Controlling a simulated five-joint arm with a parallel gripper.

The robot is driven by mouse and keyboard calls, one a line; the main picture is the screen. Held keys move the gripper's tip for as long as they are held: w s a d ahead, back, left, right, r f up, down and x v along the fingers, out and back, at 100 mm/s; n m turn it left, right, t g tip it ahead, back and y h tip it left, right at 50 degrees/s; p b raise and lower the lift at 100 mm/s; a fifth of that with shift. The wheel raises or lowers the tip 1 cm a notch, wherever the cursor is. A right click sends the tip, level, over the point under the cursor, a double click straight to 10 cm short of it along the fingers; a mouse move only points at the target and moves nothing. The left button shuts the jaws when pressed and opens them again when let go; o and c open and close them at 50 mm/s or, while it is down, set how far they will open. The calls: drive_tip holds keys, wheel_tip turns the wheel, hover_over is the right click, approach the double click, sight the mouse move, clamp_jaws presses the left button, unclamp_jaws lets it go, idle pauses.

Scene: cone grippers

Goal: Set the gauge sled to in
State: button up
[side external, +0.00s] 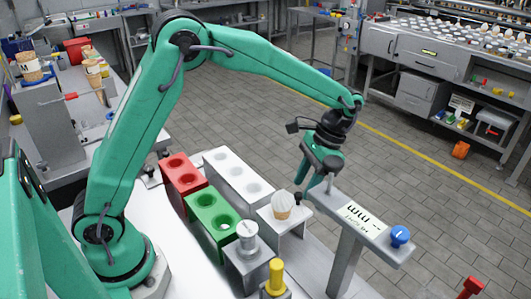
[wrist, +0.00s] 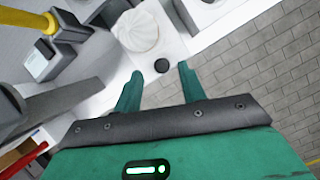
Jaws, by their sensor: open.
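A white block (side external: 286,221) carries a pale swirled cone (side external: 281,207) and a small black knob (side external: 297,198). This may be the gauge sled; I cannot tell its setting. The wrist view also shows the cone (wrist: 138,31) and the black knob (wrist: 162,66). My gripper (side external: 316,188) is open, just behind and right of the knob in the side view. In the wrist view the knob appears between my two green fingertips; contact is not clear. A grey labelled bar (side external: 358,222) with a blue knob (side external: 400,236) stands close to the right; its lettering is hard to read.
Red (side external: 183,176), green (side external: 212,212) and white (side external: 238,177) holed blocks stand left of the cone. A grey block with a silver cylinder (side external: 247,236) and a yellow post (side external: 275,277) stand in front. The labelled bar and its post are near my gripper. Open floor lies beyond.

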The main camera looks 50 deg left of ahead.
drive_tip(key=shift+x, duration=1.15)
drive_tip(key=shift+c, duration=0.2)
clamp_jaws()
drive_tip(key=d+y, duration=0.1)
drive_tip(key=d, duration=1.1)
drive_tip(key=shift+d, duration=0.25)
drive_tip(key=shift+w+r, duration=0.1)
drive_tip(key=shift+o, duration=0.2)
unclamp_jaws()
drive_tip(key=v, duration=0.7)
drive_tip(key=shift+r, duration=0.4)
